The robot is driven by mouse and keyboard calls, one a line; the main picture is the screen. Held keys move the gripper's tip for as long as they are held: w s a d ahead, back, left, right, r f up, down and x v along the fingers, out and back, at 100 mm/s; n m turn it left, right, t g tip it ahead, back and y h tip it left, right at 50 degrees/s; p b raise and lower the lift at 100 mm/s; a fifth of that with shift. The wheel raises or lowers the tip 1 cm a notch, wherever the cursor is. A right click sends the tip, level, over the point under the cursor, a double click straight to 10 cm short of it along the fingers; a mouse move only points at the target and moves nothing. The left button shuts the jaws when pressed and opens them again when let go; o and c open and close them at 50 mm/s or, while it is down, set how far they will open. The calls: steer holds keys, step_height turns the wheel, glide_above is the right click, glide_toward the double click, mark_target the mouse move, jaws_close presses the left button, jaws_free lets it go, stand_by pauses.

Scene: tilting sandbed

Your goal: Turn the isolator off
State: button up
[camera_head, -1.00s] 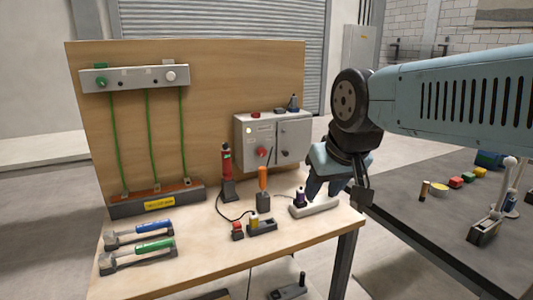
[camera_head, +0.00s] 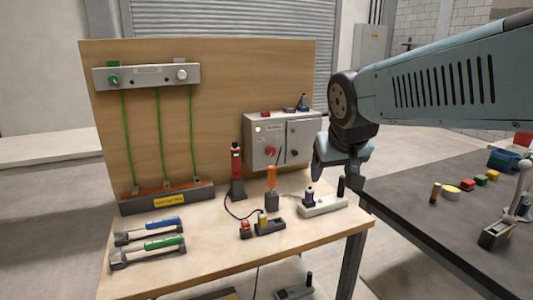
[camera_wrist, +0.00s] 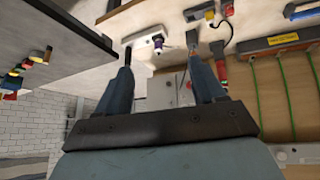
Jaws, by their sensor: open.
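The isolator is a grey box (camera_head: 277,139) mounted on the wooden backboard, with a red rotary knob (camera_head: 270,151) on its left half and a lit spot above the knob. My gripper (camera_head: 338,178) is open and empty, to the right of the box and above the bench's right end. In the wrist view my gripper's two fingers (camera_wrist: 161,55) are spread wide. The grey box (camera_wrist: 172,90) shows partly between them, with a small red spot near the right finger. The knob's exact angle is too small to tell.
A pale block (camera_head: 324,207) with a purple-and-black piece and a black post stands below my gripper. A dark table (camera_head: 455,205) lies to the right.

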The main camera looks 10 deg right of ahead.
steer(key=w+d+m+t+h, duration=0.15)
steer(key=w+d, duration=0.25)
steer(key=w, duration=0.9)
steer(key=t+y, duration=0.4)
steer(key=y, duration=0.7)
glide_toward(273, 152)
steer(key=x, duration=0.8)
steer(key=shift+w+a, duration=0.15)
steer(key=shift+w, duration=0.1)
steer(key=c, duration=1.1)
